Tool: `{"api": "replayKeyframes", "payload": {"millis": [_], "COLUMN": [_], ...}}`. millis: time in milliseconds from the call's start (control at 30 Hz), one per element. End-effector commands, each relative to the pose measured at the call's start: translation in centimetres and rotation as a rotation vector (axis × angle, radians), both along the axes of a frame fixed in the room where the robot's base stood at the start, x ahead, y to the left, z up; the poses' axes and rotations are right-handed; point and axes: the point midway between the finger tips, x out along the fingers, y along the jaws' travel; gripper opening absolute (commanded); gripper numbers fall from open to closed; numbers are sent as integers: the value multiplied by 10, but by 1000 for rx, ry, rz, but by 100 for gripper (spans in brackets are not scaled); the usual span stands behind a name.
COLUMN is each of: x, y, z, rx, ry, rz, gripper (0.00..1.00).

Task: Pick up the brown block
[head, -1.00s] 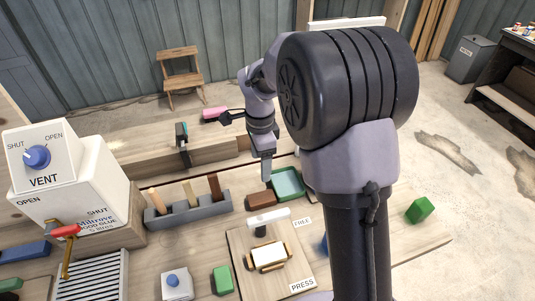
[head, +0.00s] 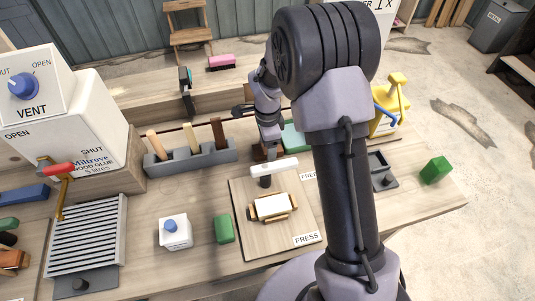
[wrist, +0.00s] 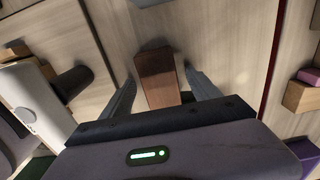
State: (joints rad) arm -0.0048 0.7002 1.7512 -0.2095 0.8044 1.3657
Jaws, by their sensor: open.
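The brown block (wrist: 157,78) lies on the bench in the wrist view, with its long side pointing away from my gripper. My gripper (wrist: 160,84) is open, with one finger on each side of the block; I cannot tell whether either finger touches it. In the head view my gripper (head: 268,143) is low over the bench, and the brown block (head: 258,154) shows partly behind it.
A teal tray (head: 293,138) sits just right of the block, partly behind my arm. A white-handled press (head: 272,168) stands close in front. A grey rack (head: 190,154) with upright sticks is to the left. A green block (head: 435,170) lies far right.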

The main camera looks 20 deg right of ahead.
Motion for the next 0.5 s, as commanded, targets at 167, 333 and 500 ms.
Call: {"api": "replayKeyframes", "payload": {"millis": [167, 333, 500], "x": [1, 1, 1], "y": [0, 0, 0], "z": [1, 1, 1], "rx": [0, 0, 0], "ry": [-2, -2, -1], "rz": [0, 0, 0], "gripper": [71, 38, 4]}}
